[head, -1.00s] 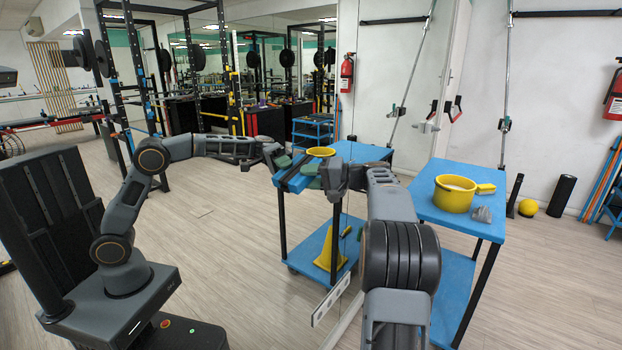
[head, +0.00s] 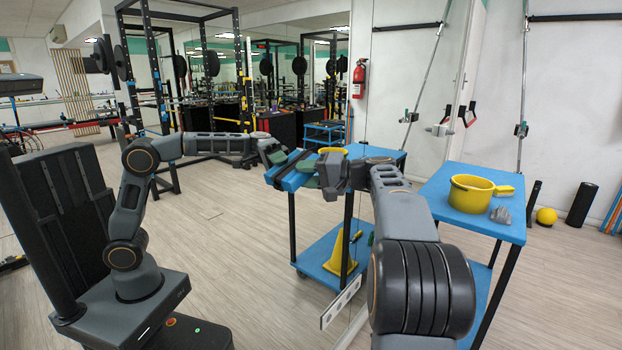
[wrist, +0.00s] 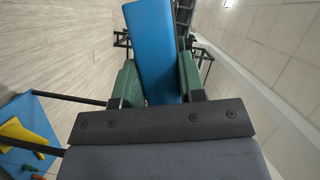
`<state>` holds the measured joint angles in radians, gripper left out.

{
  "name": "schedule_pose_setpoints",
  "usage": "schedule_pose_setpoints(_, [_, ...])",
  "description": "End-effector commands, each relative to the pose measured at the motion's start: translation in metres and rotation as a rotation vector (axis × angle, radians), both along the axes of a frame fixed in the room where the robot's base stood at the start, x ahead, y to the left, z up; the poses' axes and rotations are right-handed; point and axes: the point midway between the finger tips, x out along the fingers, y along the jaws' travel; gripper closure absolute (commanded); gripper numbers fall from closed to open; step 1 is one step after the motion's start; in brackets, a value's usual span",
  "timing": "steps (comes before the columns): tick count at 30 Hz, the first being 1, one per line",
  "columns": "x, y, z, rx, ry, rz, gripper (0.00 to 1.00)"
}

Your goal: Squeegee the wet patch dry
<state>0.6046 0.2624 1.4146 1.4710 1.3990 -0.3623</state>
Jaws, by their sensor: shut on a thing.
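My gripper (head: 312,174) has green fingers and is shut on a blue squeegee (head: 296,182), held up at the face of a large wall mirror (head: 235,225). In the wrist view the squeegee (wrist: 155,50) is a flat blue bar between the green fingers. Its dark edge appears at or very near the glass; I cannot tell whether it touches. The mirror repeats my arm, gripper and the squeegee on the left. The wet patch cannot be made out on the glass.
A blue cart (head: 440,199) stands close at right, holding a yellow pot (head: 470,195) and a grey lump (head: 501,215). A yellow ball (head: 546,216) and a black roller (head: 582,203) stand by the wall. The mirror shows a yellow cone on a lower shelf.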

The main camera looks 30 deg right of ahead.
Motion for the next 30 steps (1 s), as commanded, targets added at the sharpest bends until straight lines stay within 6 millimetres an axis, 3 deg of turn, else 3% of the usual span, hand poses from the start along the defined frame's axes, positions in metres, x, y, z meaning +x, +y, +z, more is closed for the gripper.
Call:
schedule_pose_setpoints(8, [-0.003,0.007,-0.001,-0.001,-0.001,0.000,0.82])
schedule_pose_setpoints(20, [-0.013,0.035,-0.001,0.000,0.000,0.002,0.82])
schedule_pose_setpoints(30, [-0.013,0.038,0.000,0.001,0.001,0.003,0.82])
